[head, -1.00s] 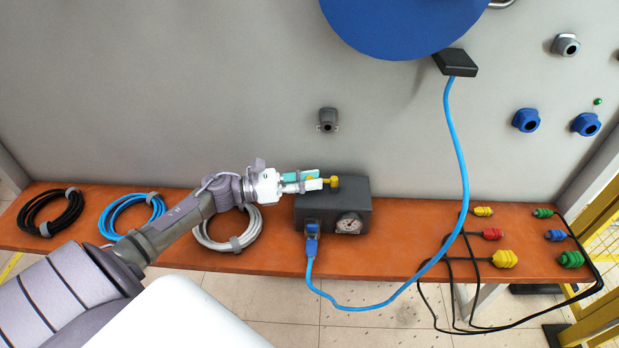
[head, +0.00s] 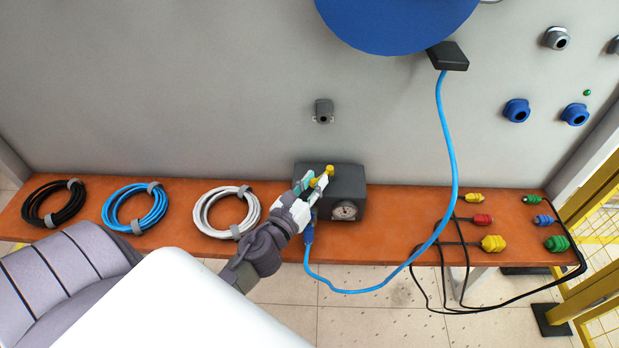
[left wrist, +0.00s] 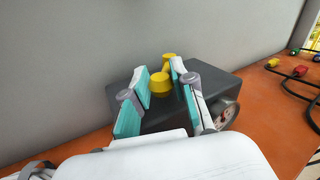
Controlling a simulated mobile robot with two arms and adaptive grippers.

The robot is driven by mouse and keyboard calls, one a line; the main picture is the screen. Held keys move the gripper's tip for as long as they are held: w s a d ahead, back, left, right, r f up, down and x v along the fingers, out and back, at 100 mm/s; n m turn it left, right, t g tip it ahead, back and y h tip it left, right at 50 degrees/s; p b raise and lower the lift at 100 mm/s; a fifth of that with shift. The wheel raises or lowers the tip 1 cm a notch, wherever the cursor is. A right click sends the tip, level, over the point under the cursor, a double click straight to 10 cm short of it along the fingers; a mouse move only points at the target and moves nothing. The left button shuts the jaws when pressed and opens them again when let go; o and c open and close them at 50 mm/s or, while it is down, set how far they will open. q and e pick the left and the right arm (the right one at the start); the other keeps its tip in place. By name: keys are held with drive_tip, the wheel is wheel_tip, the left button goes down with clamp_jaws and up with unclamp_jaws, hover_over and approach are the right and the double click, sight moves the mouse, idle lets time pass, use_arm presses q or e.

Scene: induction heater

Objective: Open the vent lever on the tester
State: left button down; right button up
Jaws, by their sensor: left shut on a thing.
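The tester (head: 348,185) is a dark grey box on the orange bench, with a round gauge (head: 344,211) on its front. Its yellow vent lever (head: 329,171) is on top and slants toward the front left in the head view. My left gripper (head: 317,181) reaches it from the front left and is shut on the lever. In the left wrist view, the lever's thick yellow end (left wrist: 160,84) sits between the teal finger pads, and its other end (left wrist: 168,57) shows beyond. The fingers hide part of the lever. My right gripper is not in view.
A blue cable (head: 448,150) runs from the tester's front to a black block above. Coiled black, blue and white cables (head: 203,215) lie left on the bench. Coloured connectors (head: 493,243) with black leads lie right. The grey wall (head: 180,90) stands behind.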

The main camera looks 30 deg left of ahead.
use_arm(q)
drive_tip(key=n+y, duration=0.1)
drive_tip(key=d+n+y+b, duration=0.1)
drive_tip(key=y, duration=0.1)
drive_tip(key=n+g+y, duration=0.1)
drive_tip(key=shift+d+f+y+b, duration=0.15)
drive_tip(key=shift+d+y+b, duration=0.15)
drive_tip(key=shift+d+b, duration=0.1)
drive_tip(key=shift+d+n+g+y+b, duration=0.35)
drive_tip(key=shift+n+g+y+b, duration=0.35)
drive_tip(key=shift+y, duration=0.5)
drive_tip(key=shift+w, duration=0.1)
drive_tip(key=c, duration=0.9)
unclamp_jaws()
drive_tip(key=shift+d, duration=0.1)
drive_tip(key=shift+c, duration=0.2)
drive_tip(key=shift+r+n, duration=0.2)
drive_tip(key=shift+n, duration=0.1)
